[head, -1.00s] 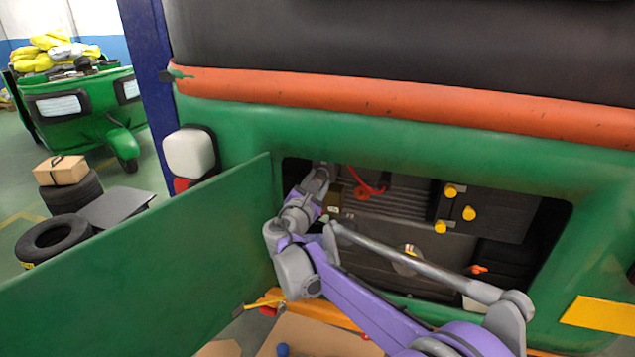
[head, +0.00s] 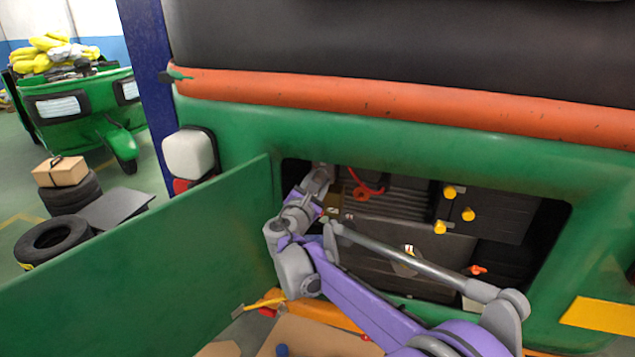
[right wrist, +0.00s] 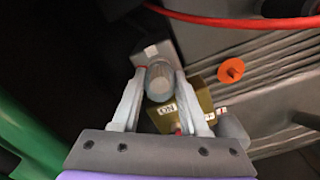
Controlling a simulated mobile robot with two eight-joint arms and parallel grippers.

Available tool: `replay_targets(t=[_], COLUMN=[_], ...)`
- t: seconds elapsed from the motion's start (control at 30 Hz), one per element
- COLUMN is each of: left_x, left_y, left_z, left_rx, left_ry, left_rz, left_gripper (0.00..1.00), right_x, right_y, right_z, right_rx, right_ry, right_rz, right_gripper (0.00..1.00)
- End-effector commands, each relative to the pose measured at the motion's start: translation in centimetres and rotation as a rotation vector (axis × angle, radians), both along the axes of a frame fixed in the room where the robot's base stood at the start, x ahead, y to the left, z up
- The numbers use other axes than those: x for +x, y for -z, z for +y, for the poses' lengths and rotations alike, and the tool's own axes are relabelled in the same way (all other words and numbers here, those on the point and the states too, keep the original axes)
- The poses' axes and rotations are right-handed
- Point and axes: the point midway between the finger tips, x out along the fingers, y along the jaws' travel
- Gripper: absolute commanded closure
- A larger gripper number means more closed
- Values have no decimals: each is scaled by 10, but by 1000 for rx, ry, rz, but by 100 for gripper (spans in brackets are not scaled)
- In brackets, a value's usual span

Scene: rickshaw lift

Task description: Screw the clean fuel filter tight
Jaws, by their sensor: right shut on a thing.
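My right gripper (head: 320,176) reaches into the open engine bay of the green rickshaw at its left end. In the right wrist view my right gripper (right wrist: 161,80) is shut on the clean fuel filter (right wrist: 158,84), a grey cylinder with a pale round end. The filter sits between the two fingertips, in front of a grey block (right wrist: 152,54). How far it is threaded in cannot be told. In the head view the filter cannot be made out behind the gripper and wrist. My left gripper is not in view.
A brass-coloured box (right wrist: 174,112) with a label and a small switch lies close beside the fingers. A red hose (right wrist: 230,20) and an orange cap (right wrist: 231,70) are near. The open green panel (head: 150,265) stands left of my arm. Yellow knobs (head: 469,214) are farther right.

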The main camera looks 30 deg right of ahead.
Motion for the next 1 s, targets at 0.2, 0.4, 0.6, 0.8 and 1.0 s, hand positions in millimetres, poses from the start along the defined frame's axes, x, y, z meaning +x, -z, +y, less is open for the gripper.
replay_targets(t=[0.2, 0.4, 0.6, 0.8, 1.0], left_x=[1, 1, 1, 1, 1], left_y=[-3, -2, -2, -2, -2], left_z=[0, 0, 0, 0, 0], left_rx=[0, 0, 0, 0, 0], left_ry=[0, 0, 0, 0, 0], left_rz=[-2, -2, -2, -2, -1], left_gripper=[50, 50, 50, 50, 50], right_x=[0, -3, -8, -14, -19], right_y=[0, 0, 0, 0, 0], right_z=[0, 5, 11, 17, 22], right_rx=[22, 22, 22, 21, 22], right_ry=[0, -1, -1, -1, -1], right_rz=[-26, -25, -25, -25, -25], right_gripper=[100, 100, 100, 100, 100])
